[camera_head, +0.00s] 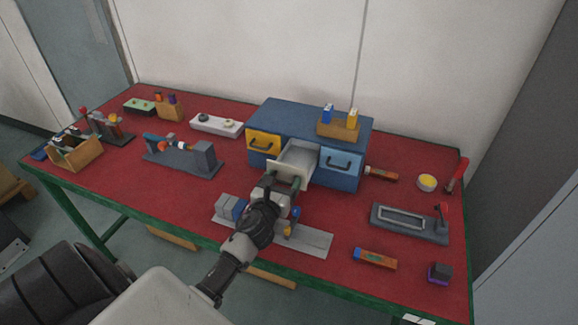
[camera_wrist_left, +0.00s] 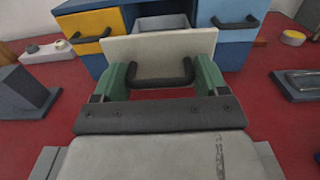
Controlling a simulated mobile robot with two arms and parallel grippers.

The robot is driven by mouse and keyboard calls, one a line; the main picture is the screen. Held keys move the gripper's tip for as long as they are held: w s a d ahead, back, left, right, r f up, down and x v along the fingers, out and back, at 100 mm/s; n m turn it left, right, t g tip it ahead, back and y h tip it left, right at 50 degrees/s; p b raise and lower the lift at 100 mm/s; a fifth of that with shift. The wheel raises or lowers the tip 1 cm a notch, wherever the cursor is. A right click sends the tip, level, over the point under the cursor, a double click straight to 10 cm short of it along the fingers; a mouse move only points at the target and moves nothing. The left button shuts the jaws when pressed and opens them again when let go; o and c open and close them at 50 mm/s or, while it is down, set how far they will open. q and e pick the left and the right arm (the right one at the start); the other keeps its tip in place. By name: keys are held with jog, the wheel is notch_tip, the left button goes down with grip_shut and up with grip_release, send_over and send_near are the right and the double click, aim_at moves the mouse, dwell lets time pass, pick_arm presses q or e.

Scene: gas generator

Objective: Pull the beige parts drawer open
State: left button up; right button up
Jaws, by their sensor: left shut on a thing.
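The beige parts drawer (camera_head: 288,170) stands pulled out of the middle of a blue cabinet (camera_head: 276,109), and its grey tray shows behind the front panel. In the left wrist view the beige front (camera_wrist_left: 150,48) faces me, with a dark bar handle (camera_wrist_left: 158,82) on it. My left gripper (camera_head: 286,184) is at this front. Its green fingers (camera_wrist_left: 160,80) are shut on the handle, one at each end. My right gripper is not in view.
A yellow drawer (camera_head: 263,143) and a light blue drawer (camera_head: 341,164) flank it, both closed. A grey plate with blocks (camera_head: 312,240) lies under my left arm. A clamp fixture (camera_head: 183,158) stands left, a grey tray fixture (camera_head: 409,222) right. Red tabletop shows between them.

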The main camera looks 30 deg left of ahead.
pick_arm(q)
jog(key=shift+s+d, duration=0.25)
jog(key=shift+s, duration=0.45)
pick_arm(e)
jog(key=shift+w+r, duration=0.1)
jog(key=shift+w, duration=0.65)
pick_arm(q)
jog(key=o, duration=1)
jog(key=shift+w, duration=0.1)
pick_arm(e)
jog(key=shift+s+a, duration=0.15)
pick_arm(q)
jog(key=b+v, duration=0.2)
jog(key=v, duration=0.9)
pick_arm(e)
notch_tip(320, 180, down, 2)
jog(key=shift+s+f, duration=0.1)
pick_arm(q)
jog(key=shift+w+f, duration=0.1)
